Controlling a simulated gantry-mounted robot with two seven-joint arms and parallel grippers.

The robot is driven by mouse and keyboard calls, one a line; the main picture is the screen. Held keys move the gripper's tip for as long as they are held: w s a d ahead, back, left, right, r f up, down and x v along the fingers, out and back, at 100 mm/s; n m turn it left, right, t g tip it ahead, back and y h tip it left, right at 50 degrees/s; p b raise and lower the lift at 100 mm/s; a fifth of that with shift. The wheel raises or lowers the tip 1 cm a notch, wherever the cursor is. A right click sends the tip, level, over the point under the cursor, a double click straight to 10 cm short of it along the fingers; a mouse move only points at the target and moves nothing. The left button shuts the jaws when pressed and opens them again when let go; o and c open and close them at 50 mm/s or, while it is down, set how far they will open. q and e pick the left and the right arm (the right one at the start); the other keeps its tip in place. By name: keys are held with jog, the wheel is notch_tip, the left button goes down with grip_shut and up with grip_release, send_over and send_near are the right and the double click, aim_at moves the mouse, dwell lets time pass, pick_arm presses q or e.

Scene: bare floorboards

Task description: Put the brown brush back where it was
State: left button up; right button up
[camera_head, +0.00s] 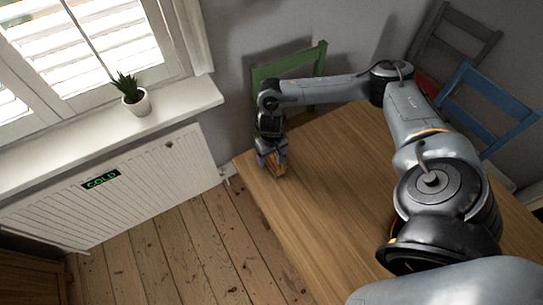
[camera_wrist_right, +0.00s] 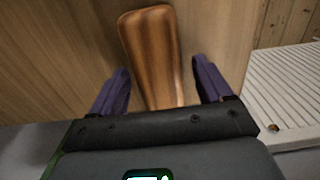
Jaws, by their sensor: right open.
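The brown brush (camera_wrist_right: 148,35) shows in the right wrist view as a smooth wooden piece on the wooden tabletop, between the two purple fingers of my right gripper (camera_wrist_right: 161,66). A gap shows on each side, so the fingers are open around it. The brush's lower end is hidden behind the gripper body. In the head view my right gripper (camera_head: 271,164) points down at the table's far-left corner, and a small bit of brown (camera_head: 280,171) shows beside the fingers. My left gripper is not in view.
The wooden table (camera_head: 320,185) is largely clear. A green chair (camera_head: 290,62) stands behind it, with a blue chair (camera_head: 490,105) at the right. A white radiator (camera_head: 150,180) marked COLD and a sill with a potted plant (camera_head: 133,98) are left. Floorboards (camera_head: 190,255) are bare.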

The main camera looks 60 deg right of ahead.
notch_tip(320, 180, up, 11)
jog(key=p, duration=0.5)
jog(key=w+a+f+n+t+y, duration=0.1)
jog(key=w+a+f+n, duration=0.15)
jog(key=a, duration=0.55)
jog(key=w+a+f+n+t+y, duration=0.15)
jog(key=a+n, duration=0.25)
jog(key=a, duration=0.4)
jog(key=s+a+r+n+t+y, duration=0.1)
jog(key=a+r+n+t, duration=0.15)
jog(key=a, duration=0.65)
jog(key=a+r+n+t+y, duration=0.1)
jog(key=a+r+n+t, duration=0.15)
jog(key=a, duration=0.65)
jog(key=s+d+f+m+g+h, duration=0.3)
jog(key=s+d+g+h, duration=0.1)
jog(key=s+d, duration=0.7)
jog(key=s, duration=0.2)
jog(key=shift+s, duration=0.35)
jog(key=shift+d+r, duration=0.1)
